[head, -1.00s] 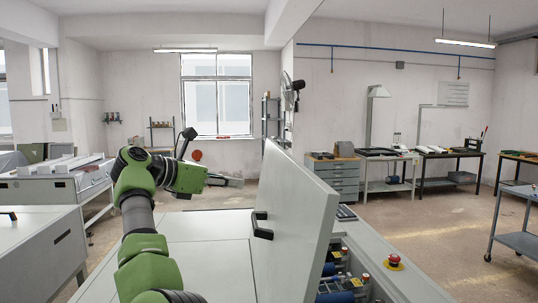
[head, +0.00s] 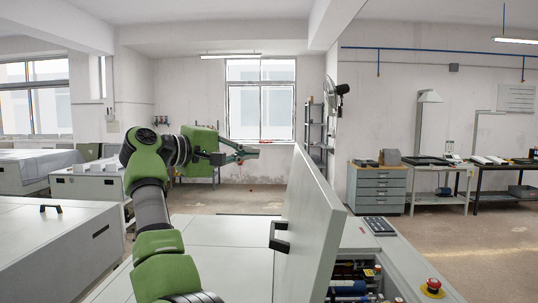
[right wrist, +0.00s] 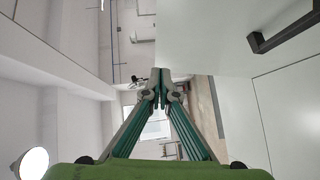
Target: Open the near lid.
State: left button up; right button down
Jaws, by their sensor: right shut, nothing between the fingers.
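A pale grey lid (head: 312,220) stands raised, close to upright, on the machine in front of me. Its dark handle (head: 279,236) is on the left face, and inner machinery shows at its right. My right gripper (head: 250,151) is above and to the left of the lid's handle, apart from it, shut and empty. In the right wrist view the closed fingertips (right wrist: 161,84) meet with nothing between them, and the dark handle (right wrist: 290,28) on a pale panel is at upper right. My left gripper is out of view.
A pale machine with a closed top (head: 55,240) stands at left. A red emergency button (head: 433,285) and a keypad (head: 379,226) are on the right side of the open machine. A grey drawer cabinet (head: 378,188) stands farther back, with open floor before it.

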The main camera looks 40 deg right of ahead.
jog(key=p, duration=0.4)
send_near(300, 156)
jog(key=w+d, duration=0.2)
jog(key=s+d, duration=0.1)
jog(key=s+d+p, duration=0.1)
jog(key=d, duration=0.1)
jog(key=shift+f, duration=0.2)
jog(key=shift+d+f, duration=0.15)
jog(key=shift+d, duration=0.05)
